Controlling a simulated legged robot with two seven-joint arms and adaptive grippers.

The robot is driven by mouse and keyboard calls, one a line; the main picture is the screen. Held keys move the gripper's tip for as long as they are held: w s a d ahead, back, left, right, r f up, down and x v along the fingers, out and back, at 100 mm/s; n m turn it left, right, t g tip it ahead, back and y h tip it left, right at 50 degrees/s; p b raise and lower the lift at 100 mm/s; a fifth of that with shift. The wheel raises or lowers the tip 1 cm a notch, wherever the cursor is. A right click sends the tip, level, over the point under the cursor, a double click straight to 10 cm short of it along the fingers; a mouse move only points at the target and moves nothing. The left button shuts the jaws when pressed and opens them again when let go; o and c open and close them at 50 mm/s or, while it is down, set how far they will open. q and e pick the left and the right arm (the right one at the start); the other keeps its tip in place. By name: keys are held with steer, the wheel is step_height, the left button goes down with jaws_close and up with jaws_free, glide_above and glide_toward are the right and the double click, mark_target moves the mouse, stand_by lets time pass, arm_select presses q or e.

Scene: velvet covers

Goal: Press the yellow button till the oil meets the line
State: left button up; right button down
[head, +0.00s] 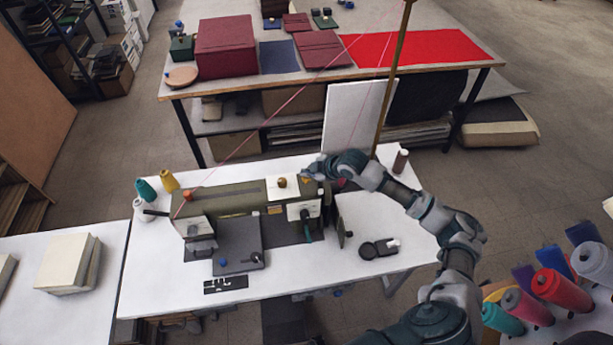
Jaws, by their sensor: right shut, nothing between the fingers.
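A sewing machine (235,198) with an olive-green body stands on a white table. A small brass-yellow knob (282,183) sits on a white patch on top of its body; I cannot tell if it is the button. My right gripper (308,172) is shut and empty, over the right end of the machine top, just right of this knob. A small orange-yellow spot (305,181) shows right under the fingertips; contact with it cannot be told. No oil level or line can be made out at this size. My left gripper is out of view.
Thread cones (168,180) stand left of the machine and a brown spool (401,161) at the back right. A dark round tool (378,248) lies on the table. A brass pole (393,80) rises behind my right arm. Coloured rolls (562,289) fill the lower right.

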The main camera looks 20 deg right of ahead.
steer(key=shift+f, duration=0.7)
stand_by(0.5)
steer(key=shift+r+p, duration=1.3)
steer(key=shift+r, duration=0.1)
step_height(320, 180, up, 3)
steer(key=p, duration=0.3)
steer(key=shift+r, duration=0.95)
steer(key=shift+f, duration=0.1)
